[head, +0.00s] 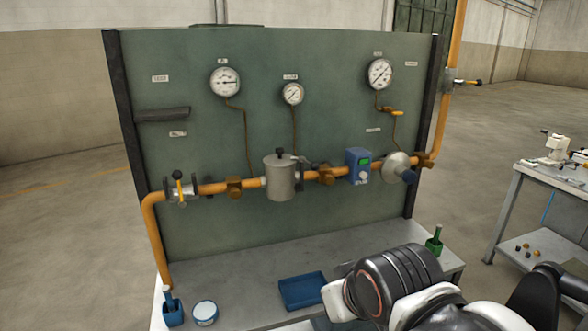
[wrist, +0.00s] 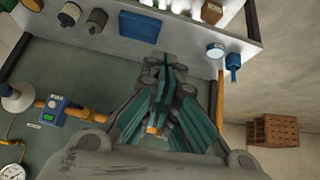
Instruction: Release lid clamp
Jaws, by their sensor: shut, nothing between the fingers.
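The grey cylindrical housing (head: 279,181) sits on the orange pipe line in the middle of the green panel in the head view. A black knob (head: 280,152) stands on its lid, and a small dark lever (head: 305,161) shows at the lid's right side. I cannot tell the clamp's exact position. My gripper (wrist: 162,72) shows in the wrist view with its teal fingers together and nothing between them. It covers the middle of that view, and the housing is not recognisable there. In the head view my arm is at lower right, apart from the housing; the fingertips are not visible.
A blue control box (head: 358,166) and a round regulator (head: 398,166) sit right of the housing. A yellow-handled valve (head: 179,187) is at the left. A side table (head: 548,178) stands at right.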

